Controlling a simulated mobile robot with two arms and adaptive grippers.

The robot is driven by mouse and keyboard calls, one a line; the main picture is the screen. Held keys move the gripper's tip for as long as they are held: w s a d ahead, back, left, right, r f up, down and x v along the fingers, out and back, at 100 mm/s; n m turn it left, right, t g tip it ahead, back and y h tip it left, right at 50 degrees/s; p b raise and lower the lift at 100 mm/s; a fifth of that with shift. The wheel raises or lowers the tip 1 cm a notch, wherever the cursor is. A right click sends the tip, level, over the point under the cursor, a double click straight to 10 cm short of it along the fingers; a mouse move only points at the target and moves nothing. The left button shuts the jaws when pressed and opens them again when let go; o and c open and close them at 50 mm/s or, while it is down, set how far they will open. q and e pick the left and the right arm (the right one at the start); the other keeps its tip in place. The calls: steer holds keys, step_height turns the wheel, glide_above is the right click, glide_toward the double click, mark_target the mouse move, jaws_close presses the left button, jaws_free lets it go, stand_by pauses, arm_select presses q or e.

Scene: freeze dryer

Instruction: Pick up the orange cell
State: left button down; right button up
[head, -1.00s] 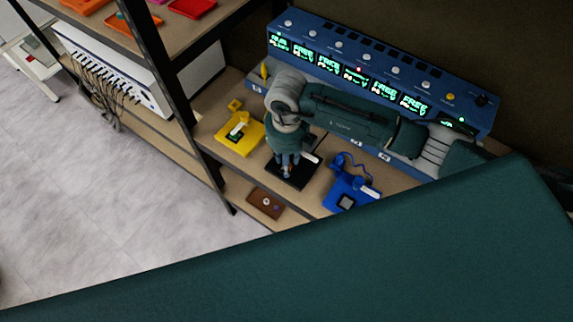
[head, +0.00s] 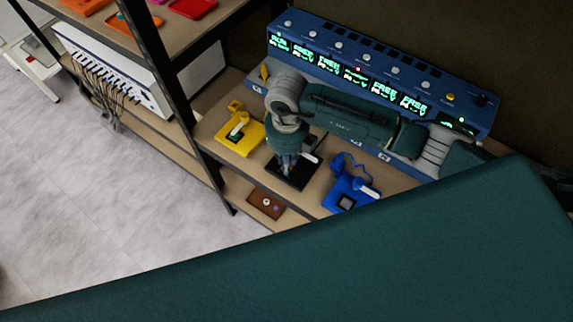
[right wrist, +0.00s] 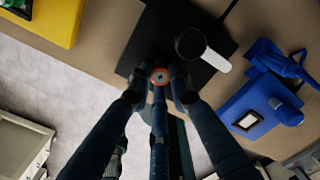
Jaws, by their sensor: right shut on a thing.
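The orange cell (right wrist: 159,76) shows end-on in the right wrist view as a small orange ring with a grey centre. My right gripper (right wrist: 160,82) has its fingers closed around it, over the black plate (right wrist: 150,40). In the head view my right gripper (head: 286,166) points down at the black plate (head: 292,179), and its fingers hide the cell there. I cannot tell whether the cell touches the plate. My left gripper is in neither view.
A yellow device (head: 240,138) stands left of the plate and a blue device (head: 348,193) right of it. A blue console (head: 380,75) with lit displays stands behind. A dark shelf post (head: 190,130) rises at left.

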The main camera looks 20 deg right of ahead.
steer(key=shift+r+p, duration=1.75)
steer(key=shift+r, duration=0.75)
